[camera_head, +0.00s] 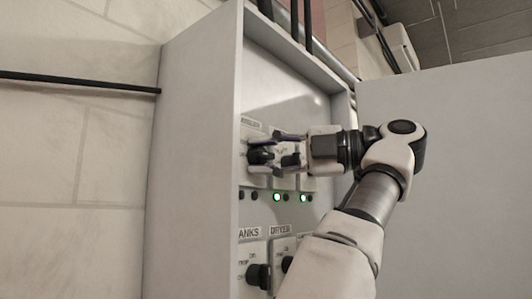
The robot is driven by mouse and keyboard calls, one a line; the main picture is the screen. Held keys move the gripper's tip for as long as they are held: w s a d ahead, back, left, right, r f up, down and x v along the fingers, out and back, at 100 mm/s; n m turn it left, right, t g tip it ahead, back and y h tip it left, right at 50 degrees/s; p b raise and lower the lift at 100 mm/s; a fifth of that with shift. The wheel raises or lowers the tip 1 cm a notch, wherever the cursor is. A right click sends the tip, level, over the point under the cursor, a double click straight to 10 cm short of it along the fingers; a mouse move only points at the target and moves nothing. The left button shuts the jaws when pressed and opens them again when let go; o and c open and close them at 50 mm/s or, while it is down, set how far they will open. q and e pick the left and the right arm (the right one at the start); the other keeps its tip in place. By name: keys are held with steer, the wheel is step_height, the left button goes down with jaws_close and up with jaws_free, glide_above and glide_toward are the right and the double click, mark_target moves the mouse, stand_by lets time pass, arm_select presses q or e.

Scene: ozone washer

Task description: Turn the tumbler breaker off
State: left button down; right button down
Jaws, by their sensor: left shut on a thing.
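My left gripper (275,151) reaches in from the right and is shut on a dark breaker knob (259,155) in the upper row of the panel. A small label (253,123) sits just above that breaker, and its text is too small to read surely. The gripper and wrist hide much of the knob and parts of the neighbouring upper breakers, so I cannot tell the knob's setting. My right gripper is not in view.
The panel is inside a grey cabinet (192,150), whose open door (460,170) fills the right side. Green lights (277,197) glow below the upper row. Lower breakers labelled "ANKS" and "DRYER" (280,230) have dark knobs (258,276). My forearm covers the lower right.

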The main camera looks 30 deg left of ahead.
arm_select(q)
steer(key=shift+a+r, duration=0.1)
steer(key=shift+r, duration=0.05)
stand_by(0.3)
steer(key=c, duration=0.8)
jaws_free()
steer(key=shift+a, duration=0.15)
steer(key=shift+w, duration=0.1)
